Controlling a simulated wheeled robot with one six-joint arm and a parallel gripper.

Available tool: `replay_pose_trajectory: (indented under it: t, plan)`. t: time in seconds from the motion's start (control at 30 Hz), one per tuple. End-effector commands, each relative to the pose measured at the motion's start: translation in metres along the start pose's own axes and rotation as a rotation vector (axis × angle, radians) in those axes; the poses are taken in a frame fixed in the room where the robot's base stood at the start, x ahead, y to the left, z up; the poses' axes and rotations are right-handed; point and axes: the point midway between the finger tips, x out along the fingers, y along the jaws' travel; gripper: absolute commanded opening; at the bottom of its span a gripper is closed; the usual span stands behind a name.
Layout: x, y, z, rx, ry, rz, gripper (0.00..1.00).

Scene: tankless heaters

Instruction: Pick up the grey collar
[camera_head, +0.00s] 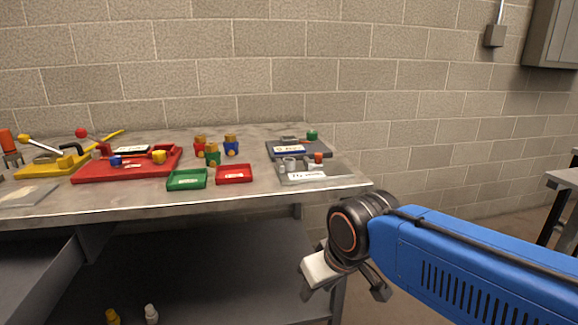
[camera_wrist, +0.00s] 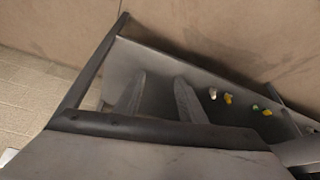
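A small grey ring-like piece (camera_head: 289,164), which looks like the grey collar, sits on the clear or pale tray (camera_head: 322,174) at the right end of the workbench. It is too small to make out in detail. My gripper (camera_head: 344,293) is in front of and below the bench's right corner, well away from that piece. Its fingers are spread and empty. In the wrist view the two fingers of my gripper (camera_wrist: 159,88) stand apart with nothing between them. I cannot make out the grey collar in the wrist view.
The workbench (camera_head: 110,207) also holds a red tray (camera_head: 130,174), a green bin (camera_head: 187,179), a red bin (camera_head: 234,174), a dark tray (camera_head: 323,149) and a yellow stand (camera_head: 40,170). Small bottles (camera_head: 151,313) stand on the lower shelf. A block wall is behind.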

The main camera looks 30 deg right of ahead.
Motion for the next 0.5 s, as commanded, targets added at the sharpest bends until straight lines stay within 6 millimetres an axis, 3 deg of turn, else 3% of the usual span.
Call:
replay_pose_trajectory:
  t: [0.27,0.33,0.5]
  plan:
    - [0.0,0.0,0.0,0.0,0.0,0.0,0.37]
    - [-0.001,0.0,-0.001,-0.002,-0.001,0.0,0.53]
    - [-0.017,0.002,-0.026,-0.054,-0.018,0.003,0.53]
